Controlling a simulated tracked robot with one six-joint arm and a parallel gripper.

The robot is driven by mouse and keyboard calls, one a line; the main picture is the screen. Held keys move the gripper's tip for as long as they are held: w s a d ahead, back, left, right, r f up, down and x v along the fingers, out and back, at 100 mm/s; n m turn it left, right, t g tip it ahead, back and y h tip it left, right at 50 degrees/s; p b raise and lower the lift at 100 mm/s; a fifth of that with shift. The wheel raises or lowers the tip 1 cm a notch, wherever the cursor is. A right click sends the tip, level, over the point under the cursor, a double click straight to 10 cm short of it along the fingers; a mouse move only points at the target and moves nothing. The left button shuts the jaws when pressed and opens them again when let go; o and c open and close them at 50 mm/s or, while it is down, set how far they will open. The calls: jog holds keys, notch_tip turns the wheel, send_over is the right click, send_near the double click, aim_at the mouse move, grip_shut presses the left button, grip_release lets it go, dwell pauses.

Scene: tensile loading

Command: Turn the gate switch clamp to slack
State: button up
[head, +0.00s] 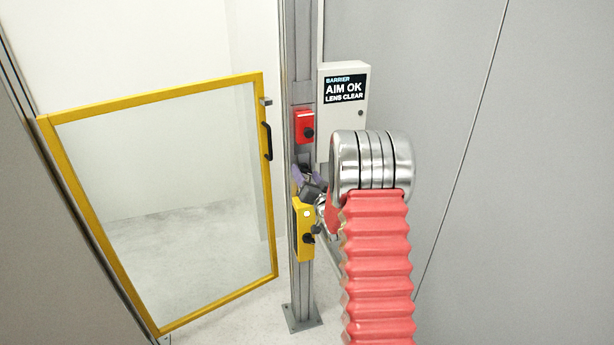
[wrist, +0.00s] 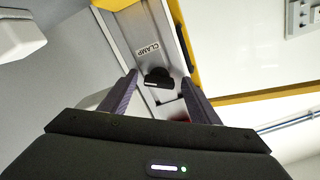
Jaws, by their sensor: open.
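The clamp knob (wrist: 158,77) is a small black knob with a pale mark, on the grey metal post beside a label reading CLAMP, which appears upside down in the wrist view. My gripper (wrist: 160,90) is open, with one finger on either side of the knob. I cannot tell whether the fingers touch it. In the head view, my gripper (head: 301,176) is at the post (head: 302,75), just above the yellow switch box (head: 304,228). The clamp knob is not clearly visible there, and the arm covers part of that area.
A red box (head: 304,124) with a black knob is higher on the post. A white barrier box (head: 342,115) reads AIM OK, LENS CLEAR. A yellow-framed gate (head: 150,97) with a clear panel stands left of the post. Grey wall panels fill the right.

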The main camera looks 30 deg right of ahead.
jog(key=shift+c, duration=0.7)
jog(key=shift+d, duration=0.1)
jog(key=c, duration=0.9)
jog(key=shift+n, duration=0.5)
jog(key=n, duration=0.2)
jog(key=shift+n, duration=0.4)
jog(key=n, duration=1.4)
